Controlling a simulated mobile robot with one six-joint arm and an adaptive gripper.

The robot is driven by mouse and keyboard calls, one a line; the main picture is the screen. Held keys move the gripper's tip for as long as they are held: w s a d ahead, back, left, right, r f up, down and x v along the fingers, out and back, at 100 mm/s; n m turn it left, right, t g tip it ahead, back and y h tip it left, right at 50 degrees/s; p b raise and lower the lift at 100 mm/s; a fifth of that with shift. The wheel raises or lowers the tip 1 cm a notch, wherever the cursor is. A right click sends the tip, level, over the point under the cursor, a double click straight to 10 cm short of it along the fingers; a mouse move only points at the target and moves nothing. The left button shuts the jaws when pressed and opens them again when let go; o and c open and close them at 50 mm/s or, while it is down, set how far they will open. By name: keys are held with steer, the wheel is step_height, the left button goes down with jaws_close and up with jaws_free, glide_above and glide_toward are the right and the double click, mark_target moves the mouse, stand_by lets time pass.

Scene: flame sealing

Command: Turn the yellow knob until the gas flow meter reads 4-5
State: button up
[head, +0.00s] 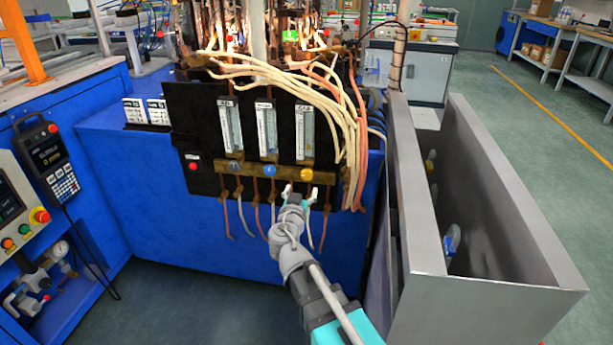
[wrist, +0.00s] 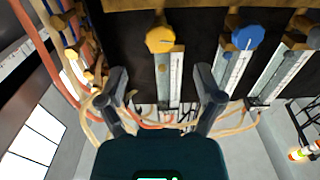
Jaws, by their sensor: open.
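The yellow knob (head: 306,174) sits at the right end of a brass bar on the black panel, below the rightmost flow meter (head: 305,133). In the wrist view the yellow knob (wrist: 160,39) is ahead of the fingers, with its flow meter (wrist: 168,80) beside it. The meter's reading is too small to tell. My gripper (head: 301,189) is just below the knob in the head view. In the wrist view my gripper (wrist: 161,85) is open, with nothing between its two fingers, and apart from the knob.
Cream and orange hoses (head: 345,110) hang close on the right. A grey metal bin (head: 420,230) stands further right. Thin tubes hang below the bar.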

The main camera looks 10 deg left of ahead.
mark_target(306, 176)
steer(key=w, duration=0.7)
steer(key=shift+w+a, duration=0.25)
steer(key=shift+w, duration=0.05)
steer(key=shift+c, duration=0.3)
steer(key=c, duration=1.1)
